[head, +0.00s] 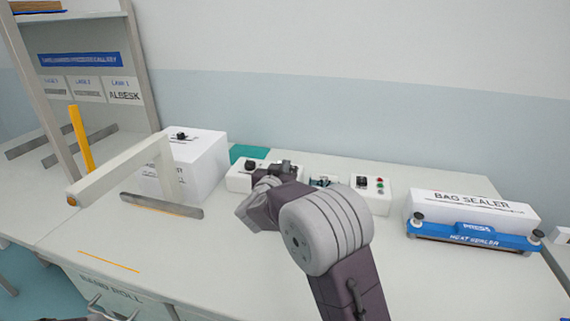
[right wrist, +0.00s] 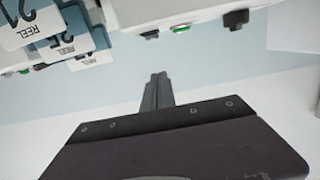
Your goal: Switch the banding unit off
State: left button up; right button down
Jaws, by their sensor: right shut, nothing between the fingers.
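A white box (head: 205,160) with a small black switch (head: 181,136) on top stands at the left of the bench, beside a pale arch-shaped arm (head: 120,170); I cannot tell for sure that this is the banding unit. A low white control box (head: 238,178) with a black knob (head: 250,165) stands right of it. My right gripper (head: 286,168) is over or in front of that low box, partly hiding it. In the right wrist view its fingers (right wrist: 157,92) are shut and empty, apart from a white panel (right wrist: 285,35) with a black knob (right wrist: 236,19) and a green button (right wrist: 181,29).
A second control box (head: 372,193) with red and green lights stands to the right. A blue heat sealer (head: 470,235) and its white box (head: 475,210) are farther right. Reel cards (right wrist: 82,42) show in the wrist view. The bench front (head: 220,255) is clear.

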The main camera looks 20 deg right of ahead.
jog(key=b, duration=0.1)
send_over(291, 167)
jog(key=v, duration=0.3)
jog(key=shift+d+f, duration=0.3)
jog(key=shift+f, duration=0.6)
jog(key=shift+f+b, duration=1)
jog(key=shift+f, duration=0.7)
